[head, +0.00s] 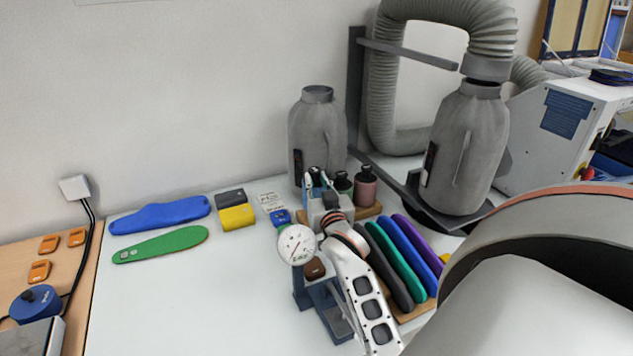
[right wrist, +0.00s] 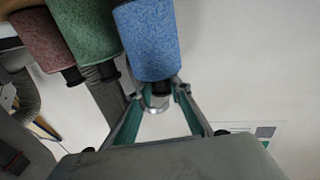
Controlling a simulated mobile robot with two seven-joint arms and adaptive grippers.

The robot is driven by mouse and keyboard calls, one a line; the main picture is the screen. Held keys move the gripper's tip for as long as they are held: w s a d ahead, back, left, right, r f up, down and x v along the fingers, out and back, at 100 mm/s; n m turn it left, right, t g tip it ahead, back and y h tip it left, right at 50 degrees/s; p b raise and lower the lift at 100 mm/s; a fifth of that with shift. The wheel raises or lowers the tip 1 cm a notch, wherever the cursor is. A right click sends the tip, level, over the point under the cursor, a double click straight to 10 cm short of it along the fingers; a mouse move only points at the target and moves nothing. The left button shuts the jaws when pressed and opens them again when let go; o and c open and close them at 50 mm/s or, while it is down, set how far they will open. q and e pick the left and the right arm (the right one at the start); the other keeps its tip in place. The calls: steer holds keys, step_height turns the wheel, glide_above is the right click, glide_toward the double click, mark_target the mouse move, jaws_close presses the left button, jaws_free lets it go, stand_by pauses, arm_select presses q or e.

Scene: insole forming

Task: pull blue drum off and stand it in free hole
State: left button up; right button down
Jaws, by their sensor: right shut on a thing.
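The blue drum (right wrist: 148,40) is a speckled cylinder with a dark neck. In the right wrist view it is upper middle, in a row with a green drum (right wrist: 88,32) and a reddish drum (right wrist: 45,42). My right gripper (right wrist: 158,96) is shut at the blue drum's neck end. In the head view my right gripper (head: 318,180) largely hides the blue drum; the green drum (head: 343,184) and the reddish drum (head: 367,188) stand upright just right of it. I cannot make out a free hole. My left gripper is not in view.
A wooden block (head: 369,212) lies under the drums. Grey bottles (head: 316,135) (head: 467,150) and a hose stand behind. A dial gauge (head: 296,245) and coloured insoles (head: 395,258) are close to my right arm. The table (head: 180,290) is clear at front left.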

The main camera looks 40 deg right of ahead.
mark_target(318, 193)
steer(key=shift+f+b, duration=0.4)
steer(key=shift+f, duration=1.25)
stand_by(1.9)
steer(key=c, duration=1.8)
jaws_free()
steer(key=shift+o, duration=1.4)
steer(key=shift+r, duration=0.1)
steer(key=shift+s+a+r+p, duration=0.1)
steer(key=shift+s+r+p, duration=0.1)
steer(key=shift+r, duration=1.25)
steer(key=shift+s+r+p, duration=0.2)
steer(key=shift+r, duration=1.25)
steer(key=shift+s+a, duration=0.1)
